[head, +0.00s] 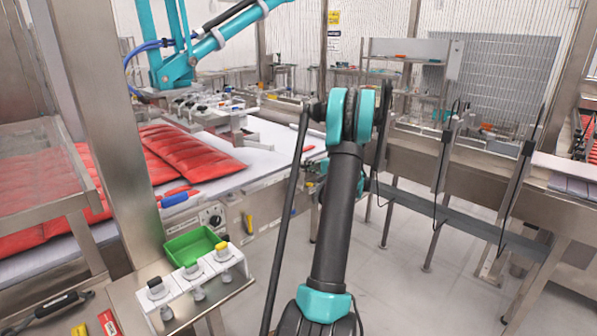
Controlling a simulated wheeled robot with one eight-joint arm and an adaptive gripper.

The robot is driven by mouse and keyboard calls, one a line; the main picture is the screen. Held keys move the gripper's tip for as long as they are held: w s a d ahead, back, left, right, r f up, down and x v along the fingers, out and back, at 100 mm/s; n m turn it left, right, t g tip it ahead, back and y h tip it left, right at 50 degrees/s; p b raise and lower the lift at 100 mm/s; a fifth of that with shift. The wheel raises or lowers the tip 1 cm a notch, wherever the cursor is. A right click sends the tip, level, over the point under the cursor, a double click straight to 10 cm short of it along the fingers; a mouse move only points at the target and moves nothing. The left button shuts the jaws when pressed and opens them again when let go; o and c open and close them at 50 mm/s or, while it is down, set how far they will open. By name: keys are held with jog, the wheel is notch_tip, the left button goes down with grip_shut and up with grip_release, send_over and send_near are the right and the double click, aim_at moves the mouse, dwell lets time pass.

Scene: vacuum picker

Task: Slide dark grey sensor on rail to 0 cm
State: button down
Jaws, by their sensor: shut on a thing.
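My arm rises through the middle of the head view and bends over at its teal elbow. Its far end is mostly hidden behind the upright black link. A small teal and dark part, apparently of my wrist, shows just left of that link, close to the conveyor's front side. I cannot make out my gripper's fingers or what is between them. The conveyor side (265,190) carries a metal strip along its edge, perhaps the rail. I cannot make out the dark grey sensor or any scale marks on it; my arm covers part of that edge.
Red packs (195,153) lie on the white conveyor. A teal picker arm (218,40) stands behind it. A green tray (188,248) and a white button panel (190,283) are front left. A steel post (118,130) stands at left.

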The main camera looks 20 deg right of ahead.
jog(key=shift+d, duration=0.2)
jog(key=c, duration=1.6)
grip_release()
jog(key=shift+w+d, duration=0.1)
jog(key=v, duration=1.2)
